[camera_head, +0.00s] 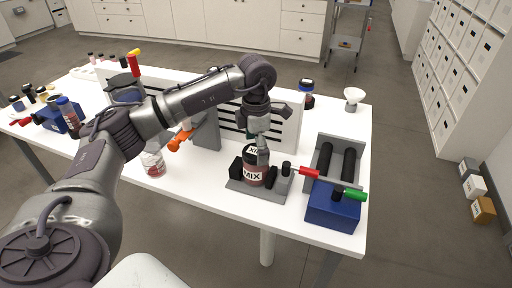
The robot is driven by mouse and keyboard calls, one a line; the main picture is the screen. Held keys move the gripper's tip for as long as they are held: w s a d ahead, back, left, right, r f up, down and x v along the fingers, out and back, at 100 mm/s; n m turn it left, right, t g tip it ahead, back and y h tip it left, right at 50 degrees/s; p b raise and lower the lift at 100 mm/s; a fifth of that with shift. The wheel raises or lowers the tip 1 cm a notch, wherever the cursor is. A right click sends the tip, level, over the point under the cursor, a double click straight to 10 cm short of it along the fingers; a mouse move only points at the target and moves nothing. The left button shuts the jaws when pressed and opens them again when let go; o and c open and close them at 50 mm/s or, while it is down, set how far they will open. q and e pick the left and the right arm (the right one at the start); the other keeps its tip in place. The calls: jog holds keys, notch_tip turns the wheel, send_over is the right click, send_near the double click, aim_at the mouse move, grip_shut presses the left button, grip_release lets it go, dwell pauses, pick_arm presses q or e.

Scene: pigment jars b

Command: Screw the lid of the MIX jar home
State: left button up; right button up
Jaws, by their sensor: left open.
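The MIX jar (254,177) stands upright in a grey clamp fixture with black jaws, near the front edge of the white table. It has a white label reading MIX. Its black lid (250,152) is on top and has white lettering. Whether the lid sits level or how far it is threaded is too small to tell. My left gripper (258,143) points down right over the lid, open. One finger overlaps the lid in the picture; I cannot tell whether it touches. My right gripper is not in view.
The clamp (237,187) has a red handle (308,174). To its right are a roller unit (360,147) and a blue block (332,207) with a green handle. A pale jar (153,164) stands left. A slotted white panel (287,130) is behind.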

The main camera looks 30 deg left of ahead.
aim_at(256, 151)
pick_arm(q)
jog(key=shift+r, duration=0.1)
notch_tip(256, 151, up, 12)
dwell(0.4)
